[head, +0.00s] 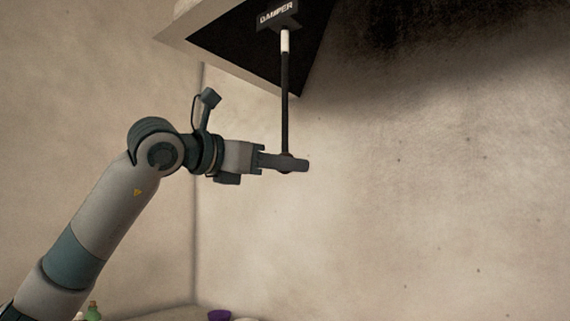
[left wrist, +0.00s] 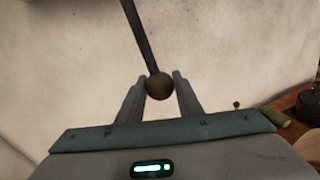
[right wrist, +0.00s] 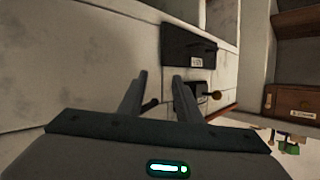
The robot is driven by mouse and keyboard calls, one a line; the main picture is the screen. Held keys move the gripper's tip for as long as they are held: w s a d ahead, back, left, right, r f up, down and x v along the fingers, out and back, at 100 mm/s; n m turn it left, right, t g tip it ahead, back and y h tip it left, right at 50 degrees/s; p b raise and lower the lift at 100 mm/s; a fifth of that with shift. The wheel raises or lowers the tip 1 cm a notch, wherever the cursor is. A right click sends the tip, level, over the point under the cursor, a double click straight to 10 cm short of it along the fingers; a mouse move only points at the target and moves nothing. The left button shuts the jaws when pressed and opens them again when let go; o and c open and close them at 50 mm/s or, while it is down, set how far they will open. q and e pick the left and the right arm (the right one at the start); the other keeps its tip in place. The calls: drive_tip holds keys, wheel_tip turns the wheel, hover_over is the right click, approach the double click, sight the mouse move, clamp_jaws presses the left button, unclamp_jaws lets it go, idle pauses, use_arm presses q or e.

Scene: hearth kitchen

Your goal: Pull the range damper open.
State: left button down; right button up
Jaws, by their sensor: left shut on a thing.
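The range damper is a dark rod (head: 285,95) with a white collar near its top. It hangs from under the hood beside a sign (head: 277,14) reading DAMPER. A brown round knob (left wrist: 159,86) is at the rod's lower end. My left gripper (head: 297,163) is shut on the knob, which sits between its two fingers in the left wrist view; the fingers mostly hide it in the head view. My right gripper (right wrist: 160,82) shows only in the right wrist view, with its fingers apart and nothing seen between them.
The pale hood (head: 192,36) with a dark underside hangs above my left gripper. A plastered wall (head: 430,190) stands behind. A purple bowl (head: 219,315) and a green bottle (head: 92,311) show low in the head view. A dark labelled plate (right wrist: 188,45) lies beyond my right gripper.

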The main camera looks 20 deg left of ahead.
use_arm(q)
drive_tip(key=shift+d+f, duration=0.15)
drive_tip(key=shift+f, duration=0.2)
use_arm(e)
drive_tip(key=shift+w+r, duration=0.1)
drive_tip(key=shift+r, duration=0.1)
use_arm(q)
drive_tip(key=c, duration=1.3)
unclamp_jaws()
use_arm(e)
drive_tip(key=shift+a, duration=0.1)
use_arm(q)
drive_tip(key=shift+r, duration=0.1)
drive_tip(key=shift+s, duration=0.1)
drive_tip(key=shift+s+a, duration=0.4)
drive_tip(key=shift+a, duration=0.1)
drive_tip(key=shift+b+v, duration=0.3)
drive_tip(key=shift+v, duration=7.8)
use_arm(e)
drive_tip(key=shift+w+a+r+t+y, duration=0.2)
drive_tip(key=shift+r+t, duration=0.2)
drive_tip(key=shift+r, duration=0.15)
drive_tip(key=shift+w+a+r+t+y, duration=0.1)
drive_tip(key=shift+a+r+t+y, duration=0.1)
drive_tip(key=shift+r+t, duration=0.3)
